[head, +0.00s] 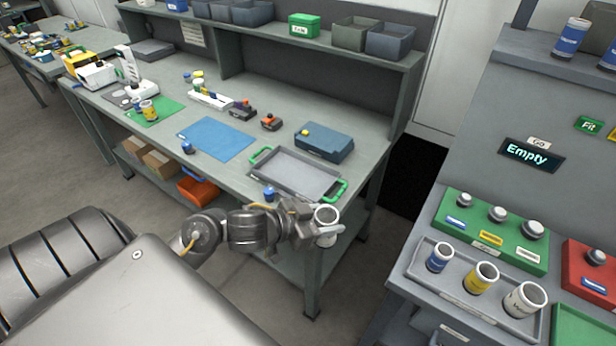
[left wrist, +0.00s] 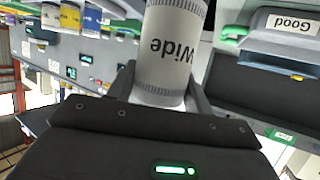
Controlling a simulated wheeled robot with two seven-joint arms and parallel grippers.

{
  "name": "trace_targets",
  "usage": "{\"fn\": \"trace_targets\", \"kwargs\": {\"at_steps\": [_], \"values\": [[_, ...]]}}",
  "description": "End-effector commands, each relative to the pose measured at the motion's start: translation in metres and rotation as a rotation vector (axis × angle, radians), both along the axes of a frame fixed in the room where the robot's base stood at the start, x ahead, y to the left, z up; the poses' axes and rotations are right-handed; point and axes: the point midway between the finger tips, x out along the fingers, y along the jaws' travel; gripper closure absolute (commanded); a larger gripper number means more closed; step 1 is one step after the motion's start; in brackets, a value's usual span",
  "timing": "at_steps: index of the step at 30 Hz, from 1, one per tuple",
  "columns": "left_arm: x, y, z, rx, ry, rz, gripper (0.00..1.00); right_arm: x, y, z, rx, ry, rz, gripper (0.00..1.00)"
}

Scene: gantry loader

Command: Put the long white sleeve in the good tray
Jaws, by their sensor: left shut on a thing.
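My left gripper (head: 328,230) is shut on a white sleeve (head: 326,241), held just off the near right corner of the bench. In the left wrist view the sleeve (left wrist: 168,65) stands between the fingers and bears the word "Wide", upside down. The grey tray with green handles (head: 300,178) lies on the bench just beyond my gripper and looks empty. The left wrist view shows a "Good" label (left wrist: 292,23) beside a green handle. Another white sleeve (head: 522,300) stands in the rack tray at the right. My right gripper is not in view.
A blue mat (head: 215,138) and a dark blue case (head: 323,142) lie on the bench near the tray. A small blue object (head: 269,193) is at the tray's near edge. At right, the grey rack tray (head: 450,284) also holds a blue and a yellow sleeve.

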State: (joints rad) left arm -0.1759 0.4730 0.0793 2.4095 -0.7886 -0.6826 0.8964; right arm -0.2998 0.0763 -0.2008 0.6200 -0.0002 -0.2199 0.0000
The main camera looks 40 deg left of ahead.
Motion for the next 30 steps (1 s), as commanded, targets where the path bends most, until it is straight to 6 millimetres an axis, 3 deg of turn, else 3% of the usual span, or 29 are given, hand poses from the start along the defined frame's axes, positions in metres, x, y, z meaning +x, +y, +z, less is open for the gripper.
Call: {"fn": "trace_targets", "kwargs": {"at_steps": [5, 8, 12, 18, 24, 30], "values": [[0.022, 0.059, 0.004, 0.002, -0.002, 0.114, 0.90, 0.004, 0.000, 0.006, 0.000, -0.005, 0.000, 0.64], [0.037, 0.111, 0.013, 0.005, -0.004, 0.213, 0.90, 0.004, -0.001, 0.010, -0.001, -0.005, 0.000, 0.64], [0.054, 0.188, 0.037, 0.006, -0.006, 0.356, 0.90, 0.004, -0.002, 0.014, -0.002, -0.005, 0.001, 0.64], [0.063, 0.271, 0.074, 0.004, -0.006, 0.517, 0.90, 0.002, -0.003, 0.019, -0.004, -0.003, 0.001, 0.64], [0.064, 0.308, 0.096, 0.002, -0.004, 0.591, 0.90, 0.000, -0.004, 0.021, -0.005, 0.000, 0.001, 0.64], [0.065, 0.314, 0.099, -0.001, -0.004, 0.604, 0.90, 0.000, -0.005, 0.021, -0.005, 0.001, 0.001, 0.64]]}}
